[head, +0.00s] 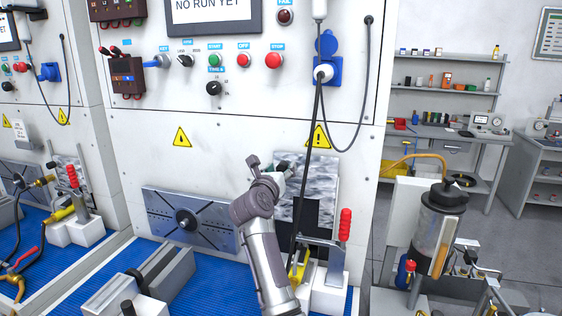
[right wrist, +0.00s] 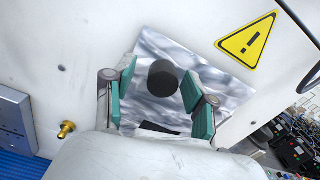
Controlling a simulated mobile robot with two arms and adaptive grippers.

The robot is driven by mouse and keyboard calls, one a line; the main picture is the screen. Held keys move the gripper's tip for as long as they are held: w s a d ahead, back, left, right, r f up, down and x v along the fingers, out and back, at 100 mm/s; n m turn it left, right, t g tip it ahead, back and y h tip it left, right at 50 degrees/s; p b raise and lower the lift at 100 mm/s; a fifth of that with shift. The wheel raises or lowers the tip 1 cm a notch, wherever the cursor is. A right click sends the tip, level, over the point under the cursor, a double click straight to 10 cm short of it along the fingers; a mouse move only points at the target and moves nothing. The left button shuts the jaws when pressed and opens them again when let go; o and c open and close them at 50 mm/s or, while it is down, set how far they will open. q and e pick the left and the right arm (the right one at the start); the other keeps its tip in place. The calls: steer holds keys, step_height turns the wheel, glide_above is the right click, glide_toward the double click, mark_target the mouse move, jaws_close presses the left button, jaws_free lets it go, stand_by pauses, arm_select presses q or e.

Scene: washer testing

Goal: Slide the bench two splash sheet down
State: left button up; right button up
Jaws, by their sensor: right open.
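The splash sheet (head: 322,183) is a shiny, mottled grey plate upright against the white bench front, with a dark opening below it. It also shows in the right wrist view (right wrist: 206,78), with a round black knob (right wrist: 163,79) on its face. My right gripper (head: 284,168) is at the sheet's upper left and hides part of it. In the right wrist view its green-padded fingers (right wrist: 160,98) are spread, one on each side of the knob, with visible gaps. I cannot tell how deep the knob sits between them. My left gripper is out of view.
A red-handled clamp (head: 345,225) stands at the sheet's lower right. A black cable (head: 318,130) hangs from the blue socket (head: 327,72) in front of the sheet. A slotted metal plate (head: 160,216) is left of my arm. A similar sheet (head: 68,166) is on the left bench.

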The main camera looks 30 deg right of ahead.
steer(key=shift+w+d, duration=0.35)
steer(key=shift+d, duration=0.2)
steer(key=shift+r, duration=0.1)
steer(key=shift+c, duration=0.5)
jaws_close()
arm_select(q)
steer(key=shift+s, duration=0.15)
